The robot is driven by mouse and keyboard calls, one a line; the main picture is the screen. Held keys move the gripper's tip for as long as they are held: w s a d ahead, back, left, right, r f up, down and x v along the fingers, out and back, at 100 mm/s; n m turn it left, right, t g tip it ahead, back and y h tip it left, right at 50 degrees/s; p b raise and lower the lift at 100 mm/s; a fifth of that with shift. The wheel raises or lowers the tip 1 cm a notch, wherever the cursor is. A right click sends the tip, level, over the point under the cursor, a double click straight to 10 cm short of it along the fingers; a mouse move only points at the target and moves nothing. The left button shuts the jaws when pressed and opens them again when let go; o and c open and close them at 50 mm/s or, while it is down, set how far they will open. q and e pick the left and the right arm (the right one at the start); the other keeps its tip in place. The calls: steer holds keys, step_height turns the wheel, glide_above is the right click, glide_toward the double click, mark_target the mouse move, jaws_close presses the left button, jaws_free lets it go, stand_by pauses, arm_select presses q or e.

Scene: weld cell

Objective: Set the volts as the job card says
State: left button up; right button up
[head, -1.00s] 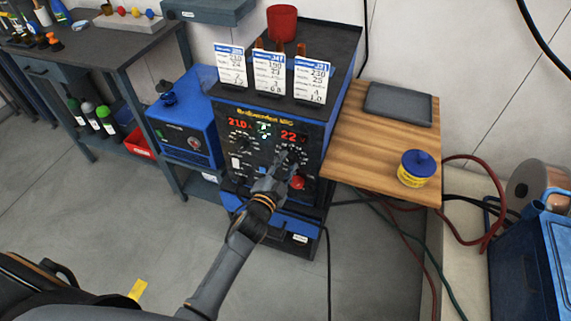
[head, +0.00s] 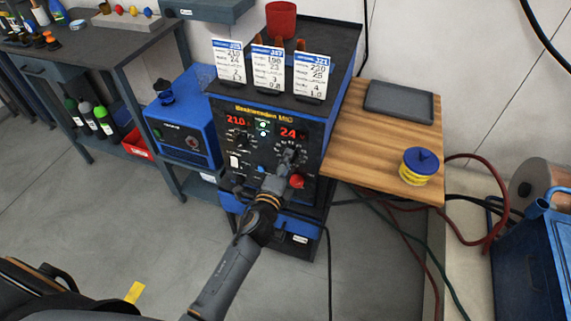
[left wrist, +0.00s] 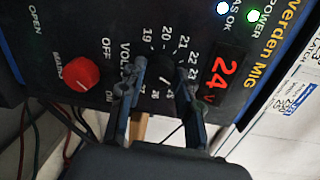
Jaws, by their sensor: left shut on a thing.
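The volts display (head: 288,133) on the front of the blue and black welder (head: 335,115) reads 24 in red. The left wrist view shows the same 24 (left wrist: 222,82). My left gripper (head: 287,160) is shut on the dark volts knob (left wrist: 167,72), one finger on each side. The knob's dial has numbers from about 19 up around it; the fingers partly hide it. Three job cards stand on the welder: left (head: 229,62), middle (head: 268,70) and right (head: 311,75). Their small print is partly legible.
A red cup (head: 281,18) stands on the welder. A wooden side table (head: 345,155) holds a grey tray (head: 398,104) and a blue and yellow spool (head: 418,165). Cables hang at the right.

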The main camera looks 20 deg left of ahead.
arm_select(q)
steer(key=shift+m, duration=0.5)
steer(key=o, duration=1.1)
steer(key=shift+o, duration=0.2)
steer(key=s+r, duration=0.1)
steer(key=s, duration=1.1)
steer(key=shift+d, duration=0.15)
